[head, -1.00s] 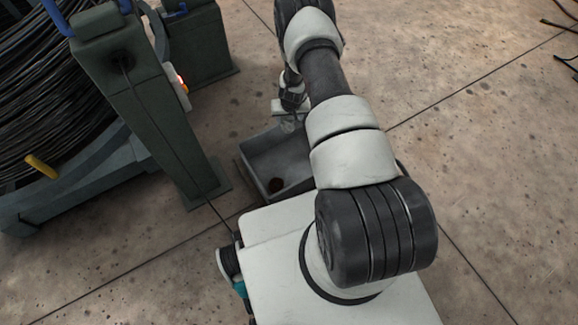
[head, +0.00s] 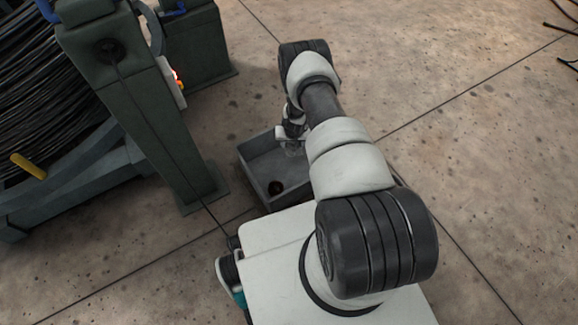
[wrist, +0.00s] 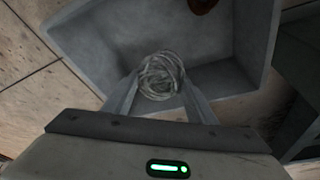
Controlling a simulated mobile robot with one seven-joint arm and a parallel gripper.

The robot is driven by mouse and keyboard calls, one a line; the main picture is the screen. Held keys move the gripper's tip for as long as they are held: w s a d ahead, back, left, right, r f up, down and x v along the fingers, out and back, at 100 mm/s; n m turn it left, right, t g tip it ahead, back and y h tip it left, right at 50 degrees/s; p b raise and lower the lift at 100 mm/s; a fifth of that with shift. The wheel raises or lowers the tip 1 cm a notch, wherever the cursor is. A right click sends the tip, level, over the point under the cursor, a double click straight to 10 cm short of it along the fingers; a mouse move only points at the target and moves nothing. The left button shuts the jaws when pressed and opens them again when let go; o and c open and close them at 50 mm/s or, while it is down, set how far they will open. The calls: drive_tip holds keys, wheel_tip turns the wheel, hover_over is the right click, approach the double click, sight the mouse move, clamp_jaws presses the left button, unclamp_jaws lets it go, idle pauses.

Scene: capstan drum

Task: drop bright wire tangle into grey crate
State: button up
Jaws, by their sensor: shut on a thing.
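The bright wire tangle (wrist: 161,76) is a round bundle of silvery loops. In the wrist view it sits between the two fingers of my gripper (wrist: 160,88), which is shut on it. The grey crate (wrist: 90,40) shows beyond and below the tangle, which overlaps the crate's interior in that view. In the head view the crate (head: 262,148) stands on the floor just past my base, with my gripper (head: 291,148) over its far right part. My arm hides the crate's right side. I cannot tell the tangle's exact height above the crate floor.
A dark reddish-brown round thing (head: 275,188) lies inside the crate near its front; it also shows in the wrist view (wrist: 203,5). A green post (head: 150,120) and the drum of black cable (head: 45,100) stand left. Open concrete floor (head: 480,170) lies right.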

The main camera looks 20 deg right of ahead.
drive_tip(key=shift+f, duration=0.1)
drive_tip(key=o, duration=1.1)
drive_tip(key=shift+o, duration=0.2)
drive_tip(key=p+v, duration=0.6)
drive_tip(key=v, duration=1.1)
drive_tip(key=shift+r, duration=0.3)
